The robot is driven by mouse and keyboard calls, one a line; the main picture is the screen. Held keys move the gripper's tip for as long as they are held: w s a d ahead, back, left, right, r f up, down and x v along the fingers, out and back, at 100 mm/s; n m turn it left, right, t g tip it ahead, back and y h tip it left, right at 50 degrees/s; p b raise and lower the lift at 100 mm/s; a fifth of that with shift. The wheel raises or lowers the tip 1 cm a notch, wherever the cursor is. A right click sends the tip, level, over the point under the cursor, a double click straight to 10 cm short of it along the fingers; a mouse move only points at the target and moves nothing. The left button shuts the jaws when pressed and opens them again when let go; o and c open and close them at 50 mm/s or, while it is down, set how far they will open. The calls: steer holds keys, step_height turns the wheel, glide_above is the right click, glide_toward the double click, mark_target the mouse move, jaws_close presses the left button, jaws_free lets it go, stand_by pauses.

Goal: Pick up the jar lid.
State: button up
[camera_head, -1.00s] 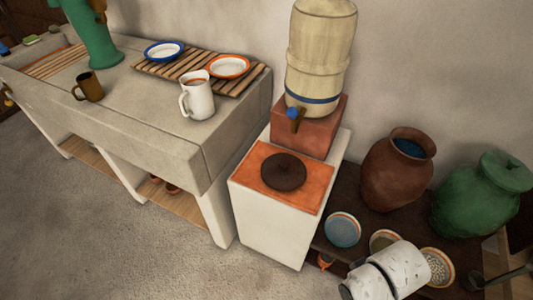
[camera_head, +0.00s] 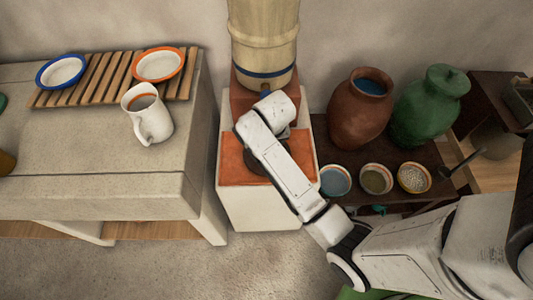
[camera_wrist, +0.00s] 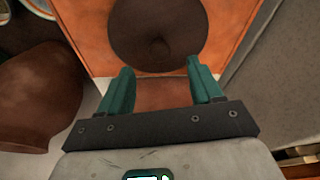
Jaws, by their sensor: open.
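The jar lid (camera_wrist: 158,35) is a dark brown disc with a small knob, lying flat on the orange top (camera_wrist: 90,20) of a white stand. In the head view most of the lid (camera_head: 256,160) is hidden behind my arm. My gripper (camera_wrist: 156,75) has its two green fingers spread apart and empty. In the wrist view the fingertips are just short of the lid's near edge, with the lid ahead of them. How high they are above it I cannot tell. In the head view the fingers are hidden by the wrist.
A beige water dispenser (camera_head: 263,40) stands on a red block behind the lid. A brown jar (camera_head: 360,110), a green jar (camera_head: 430,105) and several bowls stand on a low dark table to the right. The stone counter (camera_head: 90,150) with a white pitcher (camera_head: 148,115) is left.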

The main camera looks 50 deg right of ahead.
steer(key=shift+x, duration=3.1)
steer(key=shift+d, duration=0.15)
steer(key=shift+r, duration=0.1)
jaws_close()
